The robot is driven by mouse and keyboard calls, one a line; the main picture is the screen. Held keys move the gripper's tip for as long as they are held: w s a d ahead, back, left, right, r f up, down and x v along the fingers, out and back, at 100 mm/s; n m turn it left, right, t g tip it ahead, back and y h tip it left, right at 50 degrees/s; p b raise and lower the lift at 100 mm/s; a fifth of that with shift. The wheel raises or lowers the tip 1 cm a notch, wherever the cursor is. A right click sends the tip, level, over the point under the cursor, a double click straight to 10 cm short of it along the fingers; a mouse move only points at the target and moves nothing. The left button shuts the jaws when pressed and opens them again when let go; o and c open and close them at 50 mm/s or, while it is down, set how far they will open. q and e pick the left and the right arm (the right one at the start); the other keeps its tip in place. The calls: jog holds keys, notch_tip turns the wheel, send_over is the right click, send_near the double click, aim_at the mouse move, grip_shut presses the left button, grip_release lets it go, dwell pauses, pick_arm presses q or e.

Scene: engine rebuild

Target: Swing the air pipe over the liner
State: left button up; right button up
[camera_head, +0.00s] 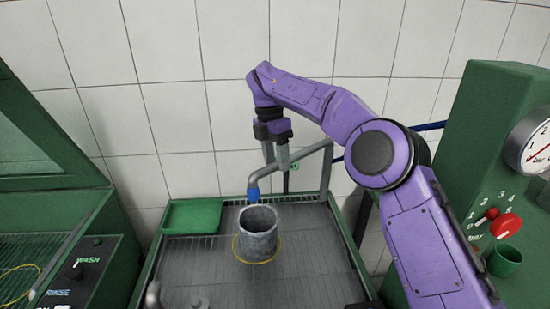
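The liner (258,238), a grey open-topped cylinder, stands upright inside a yellow ring on the grated tray. The air pipe (306,157) is a grey bent tube that runs left from an upright post. Its blue-tipped nozzle (253,194) points down and appears just above the liner's back rim; the exact depth is hard to judge. My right gripper (276,162) points down at the pipe's arm, one finger on each side. It looks shut on the pipe, with little gap showing. My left gripper is out of view.
A green tray (195,215) sits left of the liner. A green wash cabinet (80,200) stands at left. The tiled wall is close behind.

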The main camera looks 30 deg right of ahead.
jog(key=shift+w, duration=0.15)
jog(key=shift+a+r, duration=0.1)
jog(key=shift+r, duration=0.1)
notch_tip(320, 180, up, 10)
jog(key=w+p, duration=0.2)
jog(key=p, duration=0.7)
jog(key=shift+a+p, duration=0.15)
jog(key=shift+p, duration=0.15)
jog(key=shift+f, duration=0.1)
